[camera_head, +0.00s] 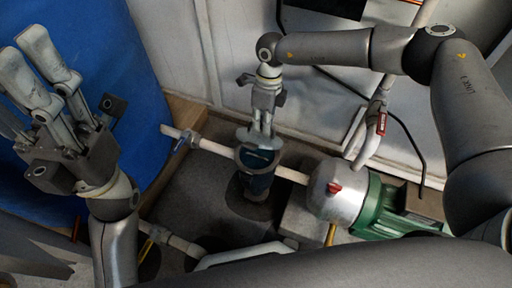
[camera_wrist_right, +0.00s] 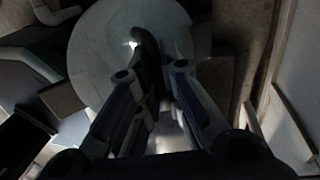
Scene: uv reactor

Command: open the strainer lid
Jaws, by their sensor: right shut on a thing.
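The strainer (camera_head: 258,182) is a dark blue body set in the pale pipe at the middle of the head view. Its round lid (camera_wrist_right: 92,50) fills the upper middle of the right wrist view, with a dark curved handle (camera_wrist_right: 147,58) on it. My right gripper (camera_head: 262,132) points down from above at the strainer's top and is shut on the handle; its fingers lie on both sides of the handle in the wrist view (camera_wrist_right: 155,75). The fingers partly hide the lid in both views. My left gripper (camera_head: 22,45) is raised at the far left, open and empty.
A green pump (camera_head: 385,210) with a silver housing (camera_head: 335,190) stands right of the strainer. A blue barrel (camera_head: 135,100) stands at left.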

